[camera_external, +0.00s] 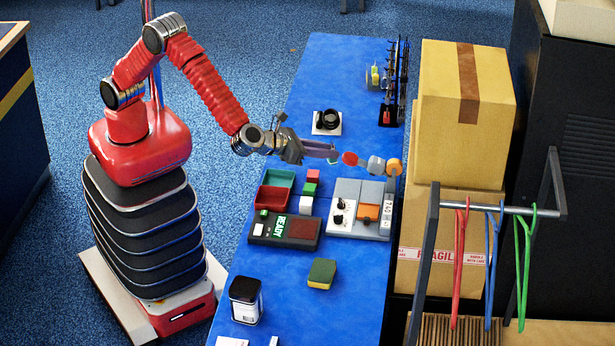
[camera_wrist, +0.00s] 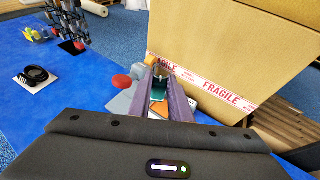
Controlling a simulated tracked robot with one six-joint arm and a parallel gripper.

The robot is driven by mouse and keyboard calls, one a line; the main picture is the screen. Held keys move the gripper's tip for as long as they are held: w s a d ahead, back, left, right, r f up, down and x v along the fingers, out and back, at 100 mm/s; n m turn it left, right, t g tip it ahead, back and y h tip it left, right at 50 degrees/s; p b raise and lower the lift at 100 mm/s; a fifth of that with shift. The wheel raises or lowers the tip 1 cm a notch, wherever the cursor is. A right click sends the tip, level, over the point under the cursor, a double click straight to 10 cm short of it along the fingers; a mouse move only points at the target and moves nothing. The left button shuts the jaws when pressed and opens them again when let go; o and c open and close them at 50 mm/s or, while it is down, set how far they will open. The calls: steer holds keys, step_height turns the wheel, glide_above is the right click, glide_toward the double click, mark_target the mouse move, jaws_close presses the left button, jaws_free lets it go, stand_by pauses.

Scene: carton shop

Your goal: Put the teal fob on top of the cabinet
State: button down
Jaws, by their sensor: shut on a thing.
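My gripper (camera_external: 334,153) is above the blue table, with its fingers pointing right, toward the stacked cartons. It is shut on the teal fob (camera_external: 333,161), of which only a small part shows below the fingertips. In the wrist view, the teal fob (camera_wrist: 158,92) shows between the two fingers. A low grey unit (camera_external: 346,188) with knobs and an orange block stands on the table below and right of the gripper. A tall dark cabinet-like body (camera_external: 535,110) stands at the far right.
Red (camera_external: 350,159), grey (camera_external: 376,165) and orange (camera_external: 394,167) rounded pieces are close right of the fingers. A large carton (camera_external: 440,90) stands beyond the table edge. A red-and-green tray (camera_external: 276,178) and a sponge (camera_external: 322,272) lie nearer. Blue table is bare at back left.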

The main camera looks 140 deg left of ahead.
steer(key=s+a+n+g, duration=0.3)
steer(key=s+a+g, duration=0.1)
steer(key=s+a, duration=1.4)
step_height(320, 180, down, 11)
steer(key=shift+d, duration=0.4)
steer(key=shift+f, duration=0.15)
steer(key=shift+f, duration=3.1)
steer(key=shift+f, duration=0.1)
steer(key=shift+f, duration=1.75)
steer(key=shift+f, duration=0.1)
